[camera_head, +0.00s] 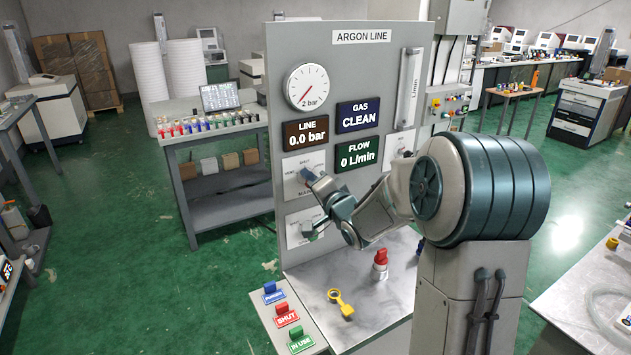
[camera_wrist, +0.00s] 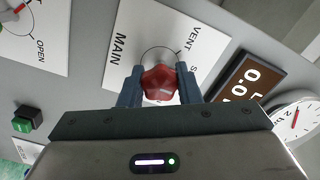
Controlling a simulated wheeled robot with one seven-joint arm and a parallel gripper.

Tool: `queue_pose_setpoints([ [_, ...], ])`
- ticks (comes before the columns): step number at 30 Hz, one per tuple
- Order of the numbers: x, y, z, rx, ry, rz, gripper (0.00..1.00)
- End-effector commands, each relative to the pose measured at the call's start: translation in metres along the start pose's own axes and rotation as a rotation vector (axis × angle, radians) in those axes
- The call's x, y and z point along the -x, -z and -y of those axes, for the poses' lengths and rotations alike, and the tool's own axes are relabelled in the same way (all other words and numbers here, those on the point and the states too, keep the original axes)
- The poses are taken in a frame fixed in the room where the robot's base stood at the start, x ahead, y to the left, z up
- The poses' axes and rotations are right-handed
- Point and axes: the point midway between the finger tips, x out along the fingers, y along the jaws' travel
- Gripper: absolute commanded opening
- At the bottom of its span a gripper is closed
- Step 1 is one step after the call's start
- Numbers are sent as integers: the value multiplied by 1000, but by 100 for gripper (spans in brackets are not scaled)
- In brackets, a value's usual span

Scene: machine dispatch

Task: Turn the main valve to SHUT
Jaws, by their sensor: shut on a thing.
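The main valve's red knob (camera_wrist: 160,84) sits on a white plate (camera_wrist: 124,48) lettered MAIN and VENT, on the grey panel. In the wrist view my gripper (camera_wrist: 159,79) has one finger on each side of the knob and is shut on it. In the head view my gripper (camera_head: 309,178) is at the main valve plate (camera_head: 291,165) and hides the knob. SHUT is lettered at the top of that plate. Which mark the knob points to I cannot tell. The line display (camera_head: 306,133) reads 0.0 bar and the flow display (camera_head: 359,154) reads 0 L/min.
A lower valve plate (camera_head: 293,239) is partly behind my arm. The bench (camera_head: 375,322) below holds a yellow key-like tool (camera_head: 341,304) and a red-topped item (camera_head: 380,259). Blue (camera_head: 272,291), red SHUT (camera_head: 286,314) and green IN USE (camera_head: 300,339) tags line its left edge.

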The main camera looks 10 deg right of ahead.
Motion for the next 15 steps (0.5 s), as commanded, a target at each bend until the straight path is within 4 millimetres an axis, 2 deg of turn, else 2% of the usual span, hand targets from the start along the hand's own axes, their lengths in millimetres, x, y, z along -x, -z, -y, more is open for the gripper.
queue_pose_setpoints([
  [5, 0, 2, 0, 1, 0, -4, 8],
  [6, 0, 2, 0, 1, 0, -4, 42],
  [7, 0, 2, 0, 2, 0, -4, 50],
  [8, 0, 2, 0, 2, 0, -4, 52],
  [15, 0, 0, 1, 2, 1, 0, 52],
])
